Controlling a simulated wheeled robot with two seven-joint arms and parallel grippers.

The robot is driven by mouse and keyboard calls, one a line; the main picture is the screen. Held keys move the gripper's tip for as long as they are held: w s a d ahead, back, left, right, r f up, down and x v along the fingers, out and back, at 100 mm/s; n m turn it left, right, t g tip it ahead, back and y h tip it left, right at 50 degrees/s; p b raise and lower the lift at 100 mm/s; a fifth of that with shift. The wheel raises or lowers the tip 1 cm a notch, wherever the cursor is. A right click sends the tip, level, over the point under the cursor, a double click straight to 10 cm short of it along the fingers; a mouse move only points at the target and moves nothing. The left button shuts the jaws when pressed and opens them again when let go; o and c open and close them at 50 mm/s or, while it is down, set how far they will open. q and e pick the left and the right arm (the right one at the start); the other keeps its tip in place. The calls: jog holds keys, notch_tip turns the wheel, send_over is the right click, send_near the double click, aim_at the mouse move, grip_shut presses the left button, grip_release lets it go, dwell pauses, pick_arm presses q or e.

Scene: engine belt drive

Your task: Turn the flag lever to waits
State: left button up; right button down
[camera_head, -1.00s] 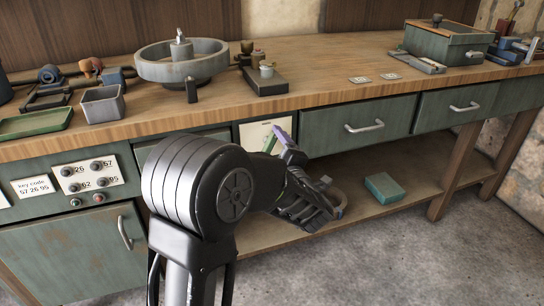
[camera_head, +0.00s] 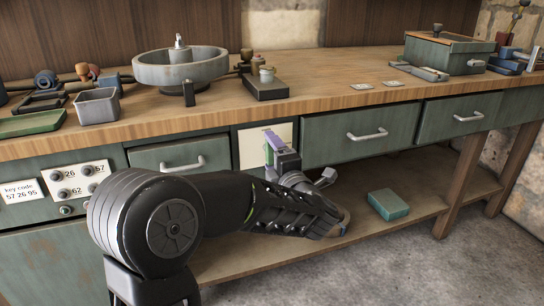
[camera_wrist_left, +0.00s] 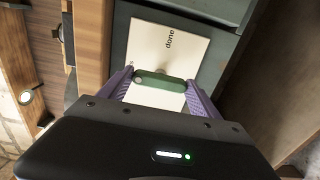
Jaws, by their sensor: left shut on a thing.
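The flag lever (camera_wrist_left: 160,80) is a short green bar on a cream plate (camera_wrist_left: 138,50) set in the bench front. In the head view the lever shows only as a sliver of green (camera_head: 268,154) beside the fingers, and the gripper covers much of the plate. My right gripper is not in view.
Drawers with handles flank the plate, one at left (camera_head: 180,156) and one at right (camera_head: 360,134). The wooden benchtop (camera_head: 330,78) overhangs above. A teal box (camera_head: 388,204) lies on the lower shelf (camera_head: 440,186). A grey round pulley (camera_head: 181,70) stands on the bench.

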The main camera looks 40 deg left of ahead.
pick_arm(q)
jog(key=o, duration=1.4)
jog(key=shift+d, duration=0.1)
jog(key=p+v, duration=0.2)
jog(key=v, duration=0.5)
jog(key=shift+s+d, duration=0.2)
jog(key=shift+d, duration=0.1)
